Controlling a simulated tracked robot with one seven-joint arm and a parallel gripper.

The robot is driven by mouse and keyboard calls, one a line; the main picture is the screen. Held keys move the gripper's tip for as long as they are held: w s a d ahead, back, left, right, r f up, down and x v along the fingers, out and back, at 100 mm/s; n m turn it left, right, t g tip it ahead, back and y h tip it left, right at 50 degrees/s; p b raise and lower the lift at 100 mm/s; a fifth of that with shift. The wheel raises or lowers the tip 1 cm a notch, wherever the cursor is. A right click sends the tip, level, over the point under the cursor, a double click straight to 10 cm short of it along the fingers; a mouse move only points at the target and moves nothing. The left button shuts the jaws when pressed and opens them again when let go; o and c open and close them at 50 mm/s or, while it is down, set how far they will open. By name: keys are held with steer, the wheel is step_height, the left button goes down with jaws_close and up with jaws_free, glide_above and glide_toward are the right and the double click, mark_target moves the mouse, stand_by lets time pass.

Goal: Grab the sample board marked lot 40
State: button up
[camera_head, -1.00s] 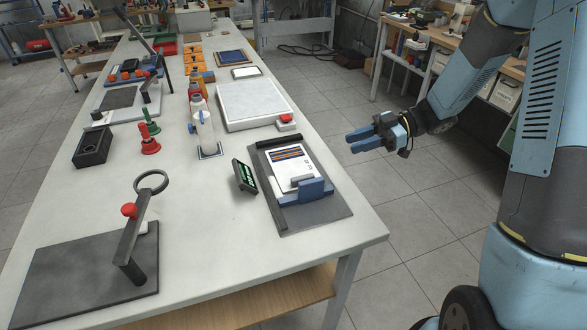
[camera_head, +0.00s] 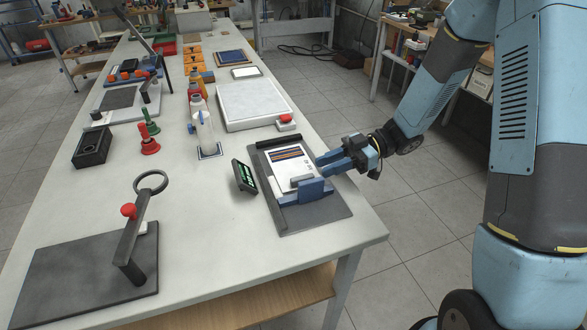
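A white board with dark and orange stripes (camera_head: 285,168) lies on a dark grey fixture plate (camera_head: 322,217) near the table's right edge. Any lot number is too small to read, so I cannot tell whether this board is lot 40. My gripper (camera_head: 323,164) is just right of the board, over the fixture's right edge, with its fingers pointing left. Its two blue fingers look apart with nothing between them. I cannot tell its exact height above the board.
A small tilted display (camera_head: 244,177) stands left of the fixture. Behind are a white box-like platform (camera_head: 252,100), a red button (camera_head: 286,118) and a clear bottle (camera_head: 204,130). A lever press (camera_head: 90,275) occupies the near left. The tabletop between press and display is clear.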

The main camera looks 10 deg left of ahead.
mark_target(308, 175)
steer(key=x, duration=0.5)
steer(key=shift+f, duration=0.3)
jaws_close()
